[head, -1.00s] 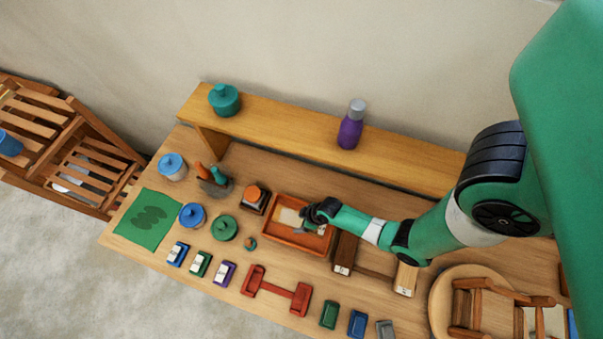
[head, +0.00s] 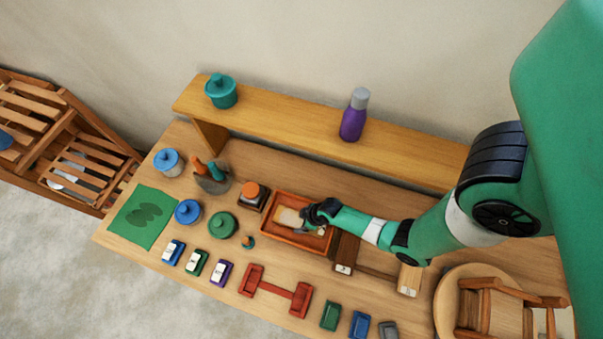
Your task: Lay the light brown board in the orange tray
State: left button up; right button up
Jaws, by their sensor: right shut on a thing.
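The orange tray (head: 273,232) is on the table, a little right of the middle of the group of things. The light brown board (head: 288,216) shows inside the tray's outline, at its left part. My right gripper (head: 307,226) reaches in from the right over the tray and is shut on the board's right part. The gripper hides part of the board and the tray's right side. I cannot tell whether the board touches the tray floor. My left gripper is not in view.
A raised shelf (head: 290,123) with a purple bottle (head: 354,115) runs behind.

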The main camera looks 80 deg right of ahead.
jog(key=shift+f+b, duration=0.35)
jog(key=o, duration=1.3)
jog(key=shift+r, duration=0.15)
notch_tip(320, 180, up, 7)
jog(key=p, duration=0.7)
jog(key=shift+a, duration=0.1)
